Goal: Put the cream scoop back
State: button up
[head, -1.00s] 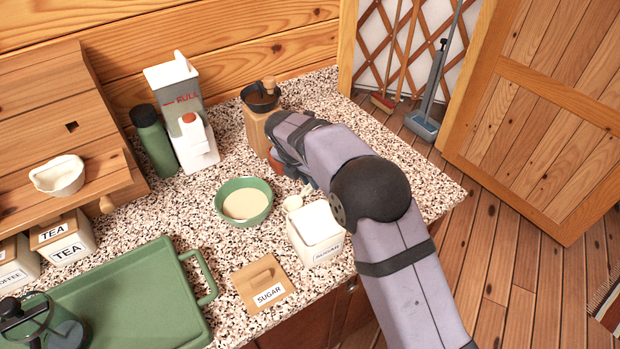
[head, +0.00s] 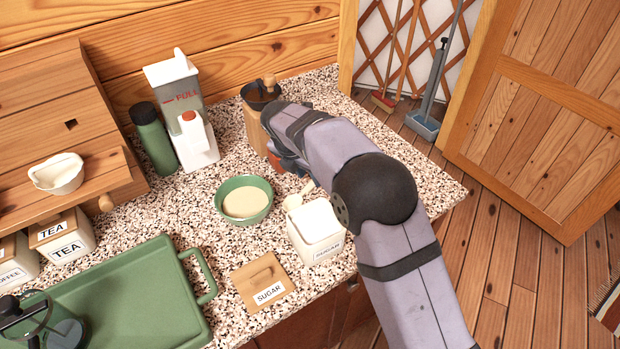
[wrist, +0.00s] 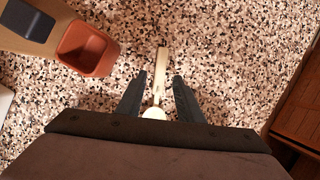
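The cream scoop (wrist: 162,60) shows in the wrist view between my gripper's two dark fingers, its handle pointing away and its round end near the palm. My gripper (wrist: 159,78) is open, with a gap on each side of the handle. In the head view the scoop (head: 298,194) shows beside the back left corner of the white sugar canister (head: 318,240); I cannot tell whether it touches it. The canister is open at the top. Its wooden lid (head: 262,279), labelled SUGAR, lies on the counter to the left. My arm hides most of the gripper there.
A wooden grinder (head: 254,128) with a terracotta drawer (wrist: 88,50) stands close to my gripper. A green bowl (head: 262,217) with pale contents is left of the scoop. A green tray (head: 140,285) lies front left. Speckled counter (head: 215,255) is bare between them.

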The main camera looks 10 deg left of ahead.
aim_at(301, 195)
jog(key=b+v, duration=0.1)
jog(key=v, duration=0.8)
jog(key=shift+s+r, duration=0.15)
jog(key=shift+r, duration=0.15)
jog(key=shift+a, duration=0.1)
